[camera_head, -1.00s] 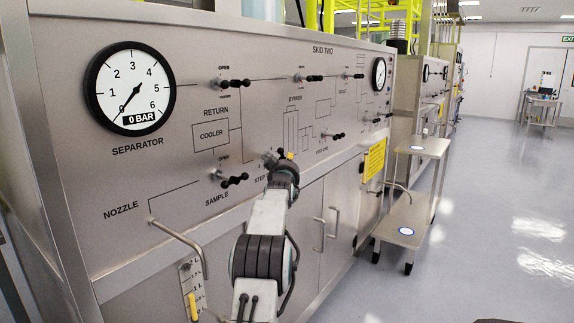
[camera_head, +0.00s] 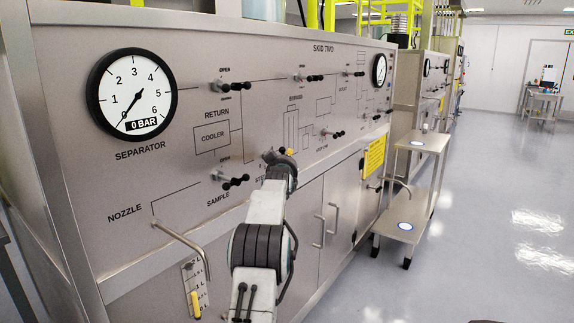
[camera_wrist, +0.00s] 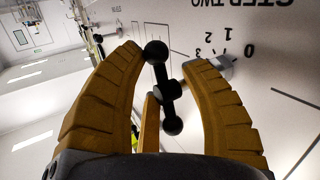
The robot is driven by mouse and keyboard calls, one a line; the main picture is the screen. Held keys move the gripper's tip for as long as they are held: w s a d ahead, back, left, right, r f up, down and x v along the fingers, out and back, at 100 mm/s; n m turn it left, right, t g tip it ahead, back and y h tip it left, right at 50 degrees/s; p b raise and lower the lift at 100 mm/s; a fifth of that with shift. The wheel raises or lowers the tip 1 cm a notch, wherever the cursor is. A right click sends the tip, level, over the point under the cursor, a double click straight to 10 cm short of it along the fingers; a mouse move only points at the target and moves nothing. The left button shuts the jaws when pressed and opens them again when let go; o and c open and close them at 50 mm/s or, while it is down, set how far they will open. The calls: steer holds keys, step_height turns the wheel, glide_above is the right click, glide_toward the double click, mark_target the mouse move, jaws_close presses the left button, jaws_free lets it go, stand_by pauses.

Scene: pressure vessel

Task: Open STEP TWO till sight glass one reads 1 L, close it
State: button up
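The STEP TWO valve handle (camera_wrist: 164,88), a black bar with a ball at each end, shows in the wrist view beside a 0-to-3 dial (camera_wrist: 222,50). My gripper (camera_wrist: 163,62) has its yellow fingers apart around the handle. The left fingertip lies close to the upper ball, and I cannot tell if it touches; a gap shows on the right. In the head view my gripper (camera_head: 281,155) is at the panel and hides the handle and most of its label. A scale plate with litre marks (camera_head: 188,272) is at lower left, partly cut off; its level cannot be read.
The separator gauge (camera_head: 131,93) reads 0 BAR. The SAMPLE valve handle (camera_head: 235,181) is left of my gripper, above the nozzle pipe (camera_head: 183,240). Cabinet door handles (camera_head: 325,226) lie below right. A steel trolley (camera_head: 405,190) stands at the right, with open floor beyond.

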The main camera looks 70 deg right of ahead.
steer(key=shift+o, duration=0.6)
steer(key=shift+f, duration=0.25)
steer(key=shift+a, duration=0.15)
steer(key=v, duration=1.1)
steer(key=shift+a+r, duration=0.15)
steer(key=shift+a, duration=0.2)
steer(key=shift+c, duration=0.3)
